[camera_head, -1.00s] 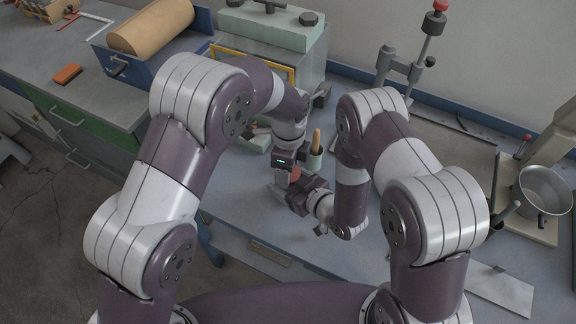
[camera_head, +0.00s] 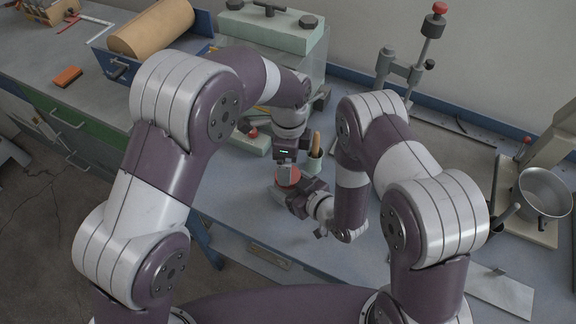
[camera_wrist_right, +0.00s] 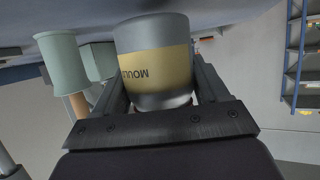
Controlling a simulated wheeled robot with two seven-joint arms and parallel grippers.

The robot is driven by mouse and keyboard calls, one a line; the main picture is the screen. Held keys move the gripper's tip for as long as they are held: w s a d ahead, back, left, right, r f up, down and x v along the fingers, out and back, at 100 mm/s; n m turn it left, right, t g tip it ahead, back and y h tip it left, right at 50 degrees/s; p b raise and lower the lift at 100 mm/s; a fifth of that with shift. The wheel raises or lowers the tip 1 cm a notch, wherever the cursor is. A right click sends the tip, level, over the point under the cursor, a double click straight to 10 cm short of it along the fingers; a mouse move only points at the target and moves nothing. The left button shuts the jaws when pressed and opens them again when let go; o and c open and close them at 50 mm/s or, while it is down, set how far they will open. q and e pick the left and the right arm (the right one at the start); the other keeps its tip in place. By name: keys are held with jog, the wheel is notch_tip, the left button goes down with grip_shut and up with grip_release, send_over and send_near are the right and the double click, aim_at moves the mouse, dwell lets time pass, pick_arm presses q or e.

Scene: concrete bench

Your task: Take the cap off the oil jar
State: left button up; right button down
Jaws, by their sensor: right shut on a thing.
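The oil jar (camera_wrist_right: 155,50) is a grey cylinder with a yellow label, shown upside down in the right wrist view. My right gripper is shut around it, with a finger on either side. In the head view the jar's red top (camera_head: 288,176), which looks like the cap, shows beside my right gripper (camera_head: 290,193). A small red edge also shows by the jaws in the wrist view. My left gripper (camera_head: 287,158) is just above the jar, pointing down. Its fingertips are too small and dark to tell whether they are open or touching the cap.
A pale green cup (camera_head: 314,160) with a wooden handle in it stands just behind the jar. A pale green machine block (camera_head: 270,25) is at the back. A metal pot (camera_head: 544,190) is at the right. The bench front around the jar is clear.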

aim_at(287, 191)
pick_arm(q)
jog(key=shift+r, duration=0.35)
jog(key=shift+c, duration=1.4)
notch_tip(287, 191, up, 3)
jog(key=m, duration=0.3)
jog(key=shift+w+f, duration=0.1)
jog(key=shift+f, duration=0.1)
notch_tip(287, 191, down, 8)
jog(key=shift+r, duration=0.15)
jog(key=c, duration=0.9)
jog(key=n, duration=0.3)
jog(key=o, duration=1.2)
